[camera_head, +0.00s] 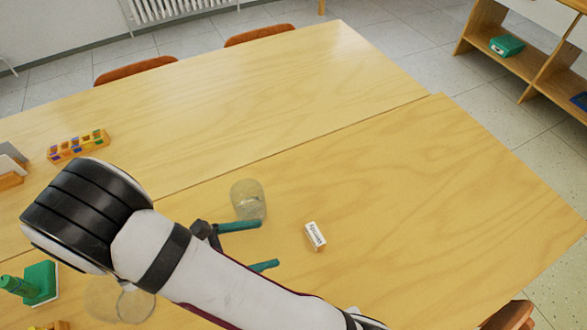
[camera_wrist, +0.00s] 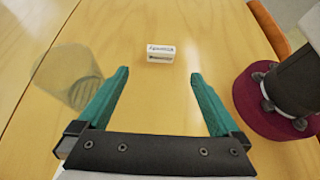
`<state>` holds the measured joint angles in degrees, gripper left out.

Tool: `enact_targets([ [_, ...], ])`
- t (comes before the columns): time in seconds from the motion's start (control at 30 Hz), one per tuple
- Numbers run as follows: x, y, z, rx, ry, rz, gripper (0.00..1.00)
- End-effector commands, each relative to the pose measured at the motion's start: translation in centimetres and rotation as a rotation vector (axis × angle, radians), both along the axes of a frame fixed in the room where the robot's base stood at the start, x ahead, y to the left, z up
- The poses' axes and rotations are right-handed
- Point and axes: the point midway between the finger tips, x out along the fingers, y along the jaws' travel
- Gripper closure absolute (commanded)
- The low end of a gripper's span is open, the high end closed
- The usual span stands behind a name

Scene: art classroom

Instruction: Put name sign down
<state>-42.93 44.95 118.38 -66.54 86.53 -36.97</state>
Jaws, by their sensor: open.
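The name sign (camera_head: 315,236) is a small white block with dark lettering on the wooden table. In the wrist view the name sign (camera_wrist: 161,54) lies ahead, beyond the fingertips and roughly centred between them. My gripper (camera_head: 262,246) has two green fingers. It is open and empty, to the left of the sign and apart from it. The wrist view shows my gripper (camera_wrist: 160,75) with its fingers spread wide. In the head view my arm hides part of the table and part of the gripper.
A clear glass (camera_head: 248,200) is close beside the upper finger; it also shows at left in the wrist view (camera_wrist: 68,75). Another glass (camera_head: 136,305), a green object (camera_head: 40,283) and a coloured block row (camera_head: 78,146) are to the left. The table (camera_head: 440,190) is clear at right.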

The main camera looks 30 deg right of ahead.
Motion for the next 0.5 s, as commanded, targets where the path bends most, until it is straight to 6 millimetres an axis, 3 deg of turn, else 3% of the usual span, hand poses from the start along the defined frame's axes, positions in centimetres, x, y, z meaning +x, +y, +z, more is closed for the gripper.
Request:
enact_targets([
  [0.07, 0.1, -0.7, -0.8, -0.015, 0.016, 0.025, 0.0],
  [0.3, 0.0, -6.7, -3.9, -0.015, 0.019, 0.02, 0.0],
  [0.5, -0.1, -9.3, -5.4, -0.012, 0.015, 0.019, 0.0],
])
